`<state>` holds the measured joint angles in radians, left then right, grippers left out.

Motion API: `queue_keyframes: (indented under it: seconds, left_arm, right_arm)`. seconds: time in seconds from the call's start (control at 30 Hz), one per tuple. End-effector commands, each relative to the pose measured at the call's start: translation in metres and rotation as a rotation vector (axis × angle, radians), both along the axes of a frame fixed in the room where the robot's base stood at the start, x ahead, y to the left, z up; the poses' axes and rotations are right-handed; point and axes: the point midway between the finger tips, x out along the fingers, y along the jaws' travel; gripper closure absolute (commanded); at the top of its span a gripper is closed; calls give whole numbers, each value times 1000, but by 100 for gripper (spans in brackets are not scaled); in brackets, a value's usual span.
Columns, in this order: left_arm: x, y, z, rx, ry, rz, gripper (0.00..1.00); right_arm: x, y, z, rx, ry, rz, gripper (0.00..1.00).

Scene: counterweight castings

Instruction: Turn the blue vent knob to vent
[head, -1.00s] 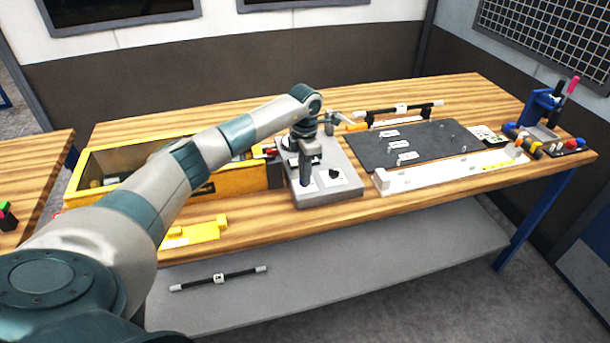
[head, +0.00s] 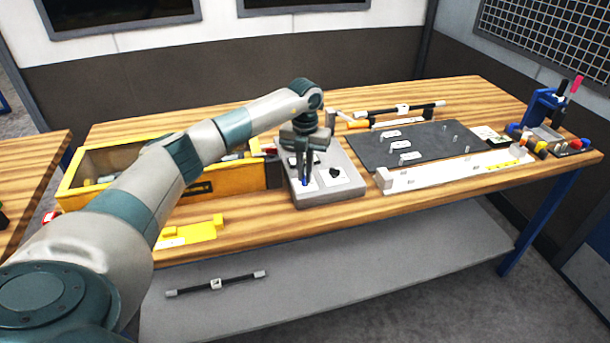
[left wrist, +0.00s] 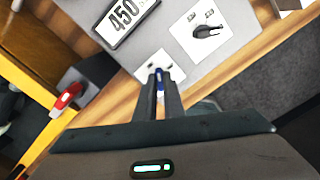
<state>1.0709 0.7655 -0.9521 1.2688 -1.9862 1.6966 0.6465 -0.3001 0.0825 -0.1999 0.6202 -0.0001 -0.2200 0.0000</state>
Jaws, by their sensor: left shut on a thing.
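The blue vent knob (head: 304,183) is on the left front part of the top of a grey panel box (head: 345,190). Only a small part of it shows. My left gripper (head: 304,180) points down at it, with its fingers close together and shut on it. In the left wrist view the blue knob (left wrist: 159,76) shows between the fingertips (left wrist: 160,88), over a white label plate (left wrist: 175,70). The fingers hide most of the knob and part of the plate's marks. My right gripper is not in view.
A black knob (head: 335,172) stands right of the blue one. A display reading 450 (left wrist: 124,14) lies behind. A yellow-walled crate (head: 230,178) and a red-handled part (left wrist: 67,97) are on the left. A dark board (head: 430,145) and white rail (head: 440,174) are on the right.

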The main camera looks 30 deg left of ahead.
Motion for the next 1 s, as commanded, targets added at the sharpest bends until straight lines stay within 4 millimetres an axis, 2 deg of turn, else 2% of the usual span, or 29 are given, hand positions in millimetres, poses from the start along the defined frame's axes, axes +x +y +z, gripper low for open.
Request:
queue_keyframes:
  seconds: [0.5,0.73,1.0]
  left_arm:
    - [1,0,0,1,-3,445,100]
    - [1,1,1,1,-3,550,100]
    - [1,1,1,0,-3,586,100]
  right_arm:
    - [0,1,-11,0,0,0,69]
    - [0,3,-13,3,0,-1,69]
    - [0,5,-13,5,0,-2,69]
